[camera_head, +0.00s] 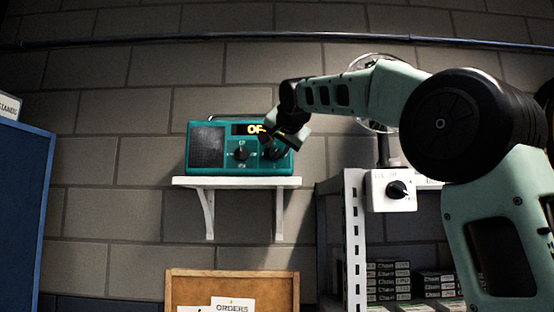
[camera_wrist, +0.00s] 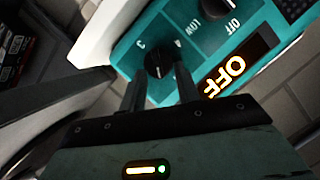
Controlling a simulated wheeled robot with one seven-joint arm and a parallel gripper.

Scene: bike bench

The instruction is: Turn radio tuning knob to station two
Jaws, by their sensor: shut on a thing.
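The teal radio (camera_head: 208,166) stands on a white wall shelf, its display (camera_head: 245,129) partly covered by my gripper. In the wrist view the display (camera_wrist: 223,76) reads OFF in lit letters. My gripper (camera_wrist: 160,80) is shut on this knob, one finger on each side. In the head view my gripper (camera_head: 272,148) covers the radio's right side and hides most of that knob. The knob's exact pointing direction is unclear.
A second knob (camera_head: 241,153) with OFF and LOW marks sits left of the gripper. The shelf (camera_head: 236,182) lies just below. A white box with a black dial (camera_head: 397,189) is at right, above shelving with small boxes. A cork board (camera_head: 232,285) hangs below.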

